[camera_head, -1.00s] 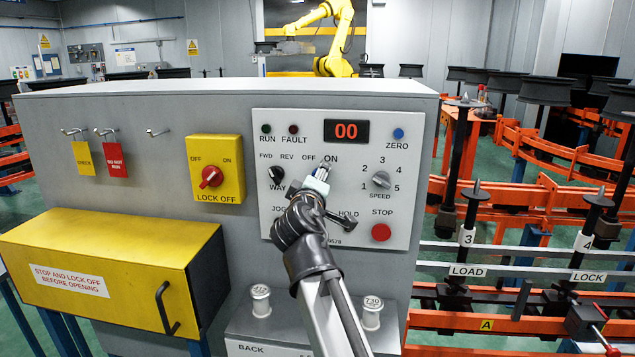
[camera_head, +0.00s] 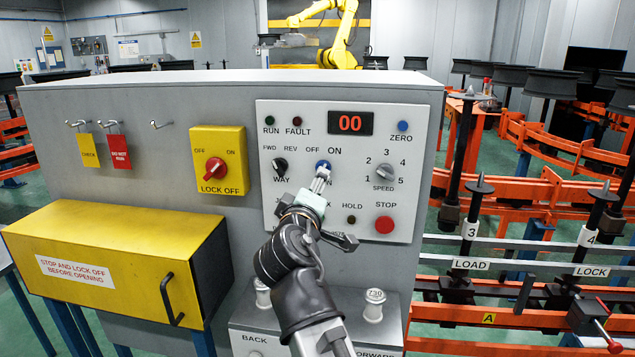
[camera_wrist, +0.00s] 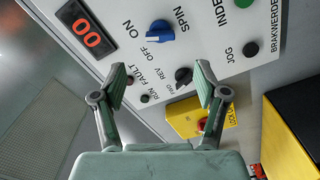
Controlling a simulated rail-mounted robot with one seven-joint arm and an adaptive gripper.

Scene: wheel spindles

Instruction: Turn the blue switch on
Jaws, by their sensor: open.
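The blue switch (camera_head: 323,165) is a round knob on the grey control panel (camera_head: 418,180), below the OFF and ON labels. It shows whole in the wrist view (camera_wrist: 161,31), beside the words OFF, ON and SPIN. Its exact pointing direction is hard to tell. My gripper (camera_head: 320,180) is in front of the panel, just below the switch in the head view, and partly covers it. In the wrist view my gripper (camera_wrist: 160,82) has its two fingers spread with nothing between them. The switch lies beyond the fingertips, apart from them.
A black WAY knob (camera_head: 280,167) sits left of the switch, a SPEED knob (camera_head: 385,173) right. A red STOP button (camera_head: 384,225) is lower right, a blue ZERO button (camera_head: 403,126) upper right. A yellow lock-off switch (camera_head: 217,165) and yellow box (camera_head: 110,265) are left.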

